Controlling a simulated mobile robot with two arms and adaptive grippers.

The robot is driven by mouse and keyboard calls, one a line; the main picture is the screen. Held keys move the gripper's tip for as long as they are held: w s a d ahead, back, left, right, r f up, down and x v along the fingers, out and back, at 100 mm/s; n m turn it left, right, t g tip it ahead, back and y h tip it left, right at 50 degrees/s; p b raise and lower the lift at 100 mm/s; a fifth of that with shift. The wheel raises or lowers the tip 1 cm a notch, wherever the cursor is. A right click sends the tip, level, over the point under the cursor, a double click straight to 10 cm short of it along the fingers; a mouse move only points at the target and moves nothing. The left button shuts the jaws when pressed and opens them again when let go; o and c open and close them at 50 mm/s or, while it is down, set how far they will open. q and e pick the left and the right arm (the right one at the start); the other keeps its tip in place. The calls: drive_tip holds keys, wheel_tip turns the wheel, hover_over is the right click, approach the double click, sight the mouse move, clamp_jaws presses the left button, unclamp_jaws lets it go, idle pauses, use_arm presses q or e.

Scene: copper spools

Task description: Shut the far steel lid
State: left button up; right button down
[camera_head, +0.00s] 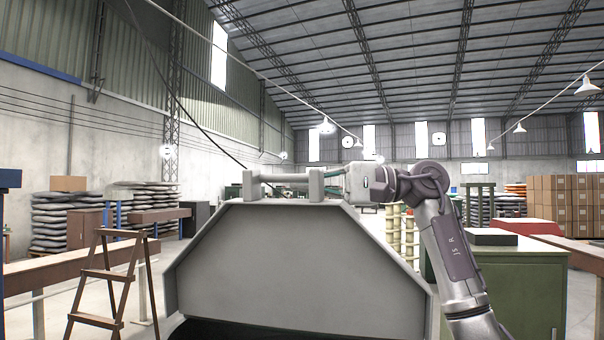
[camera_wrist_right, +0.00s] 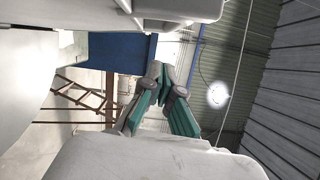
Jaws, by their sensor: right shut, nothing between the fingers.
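The steel lid (camera_head: 300,265) stands raised, its broad grey panel with slanted side flanges facing me in the head view. A horizontal bar handle (camera_head: 285,178) on two brackets runs along its top edge. My right gripper (camera_head: 345,183) is at the right end of this handle, near the right bracket; whether it touches is unclear. Its fingertips are hard to make out there. In the wrist view the right gripper's teal-padded fingers (camera_wrist_right: 158,72) converge, shut and empty. Grey surfaces show close beside them. My left gripper is out of view.
A wooden stepladder (camera_head: 105,285) stands left of the lid. Workbenches, stacked sacks and cardboard boxes (camera_head: 560,200) are farther back. The space above the lid is open.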

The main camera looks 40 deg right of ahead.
sight(275, 180)
drive_tip(key=shift+s+a+r, duration=0.1)
drive_tip(key=shift+s+a, duration=0.5)
drive_tip(key=shift+s, duration=0.15)
drive_tip(key=shift+s+a+r, duration=0.1)
drive_tip(key=shift+s+a, duration=0.15)
drive_tip(key=shift+s, duration=0.25)
drive_tip(key=shift+a, duration=0.1)
drive_tip(key=shift+w, duration=0.2)
drive_tip(key=shift+s, duration=0.1)
drive_tip(key=shift+s+a, duration=0.3)
drive_tip(key=shift+s, duration=0.05)
drive_tip(key=s+a+f+n+h+b, duration=0.3)
drive_tip(key=s+a+f+n+b, duration=0.5)
drive_tip(key=s+a+f+n, duration=0.6)
drive_tip(key=s+a+f+h+b, duration=0.1)
drive_tip(key=a+f+b, duration=0.3)
drive_tip(key=f, duration=0.5)
drive_tip(key=shift+b, duration=0.95)
